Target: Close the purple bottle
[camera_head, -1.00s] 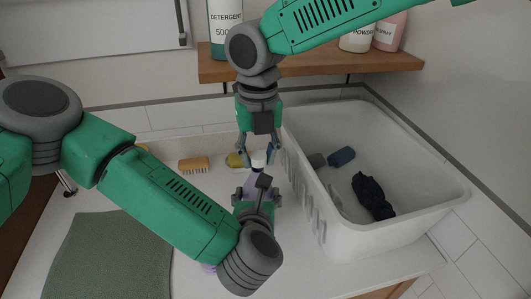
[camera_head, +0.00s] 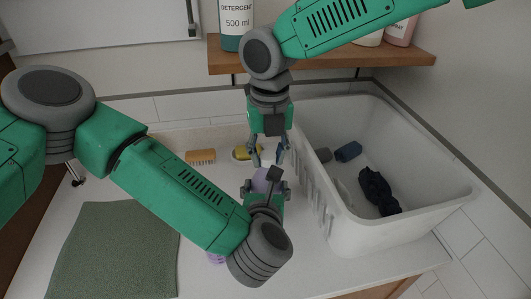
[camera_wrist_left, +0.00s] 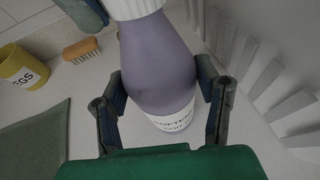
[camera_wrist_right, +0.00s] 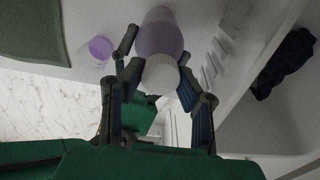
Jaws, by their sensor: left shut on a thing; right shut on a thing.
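The purple bottle (camera_wrist_left: 160,65) is between the fingers of my left gripper (camera_head: 262,190), which is shut on it. The bottle looks tilted in the left wrist view. Its lower label is partly covered by the gripper. A white ribbed cap (camera_wrist_right: 160,73) sits at the bottle's top end and also shows at the upper edge of the left wrist view (camera_wrist_left: 133,8). My right gripper (camera_head: 267,160) comes from above, with its fingers shut on the cap. Whether the cap is fully seated or threaded cannot be told. In the head view my left gripper partly hides the bottle (camera_head: 261,178).
A white basket (camera_head: 345,235) with dark cloth stands close on the right. A brush (camera_head: 201,157) and yellow cup (camera_wrist_left: 22,66) are behind. A lavender round container (camera_wrist_right: 97,50) is near my left arm. A green mat (camera_head: 115,250) lies left. A shelf (camera_head: 330,60) is above.

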